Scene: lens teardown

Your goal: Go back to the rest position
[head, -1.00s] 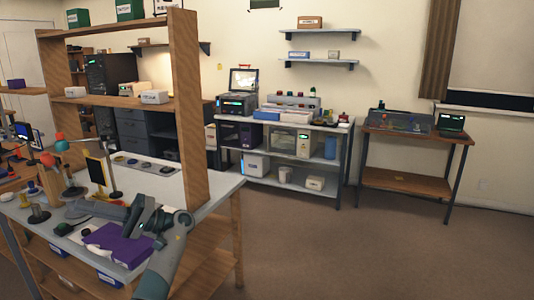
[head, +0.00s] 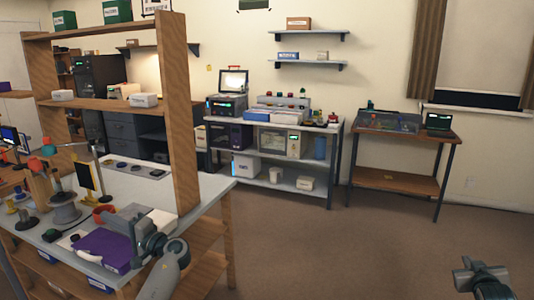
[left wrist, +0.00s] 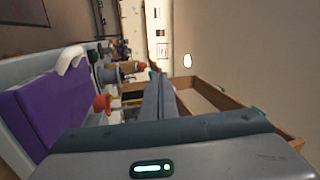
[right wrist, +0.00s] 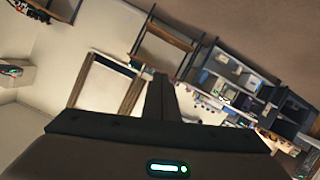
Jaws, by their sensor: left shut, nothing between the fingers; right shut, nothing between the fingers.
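My left gripper (head: 128,218) is shut and empty in the head view, above the purple box (head: 103,250) near the front edge of the grey-topped bench (head: 215,186). In the left wrist view its closed fingers (left wrist: 158,100) point past the purple box (left wrist: 45,110), which lies to the left. My right gripper (head: 482,268) is at the lower right of the head view, over open floor. In the right wrist view its closed fingers (right wrist: 158,98) hold nothing.
A wooden post (head: 182,120) rises from the bench close to my left arm. A grey spool (head: 65,208) and an orange-red ring (head: 103,214) stand on the bench. A shelf unit (head: 275,156) and a wooden side table (head: 400,180) stand at the back wall. The floor between is clear.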

